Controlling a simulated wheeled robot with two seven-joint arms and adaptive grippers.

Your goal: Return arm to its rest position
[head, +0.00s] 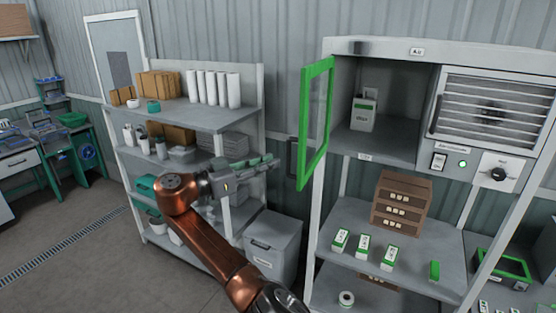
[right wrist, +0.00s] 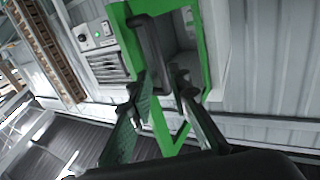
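My right arm reaches up from the bottom middle of the head view, and its gripper (head: 268,163) points right, toward the open green-framed door (head: 304,130) of the cabinet. In the right wrist view, the two fingers of the right gripper (right wrist: 158,88) are spread apart. The dark door handle (right wrist: 150,52) shows between and beyond the fingertips. I cannot tell whether a finger touches it. The green door frame (right wrist: 213,40) fills the middle of that view. I see nothing held. My left gripper is in neither view.
Open floor lies at left.

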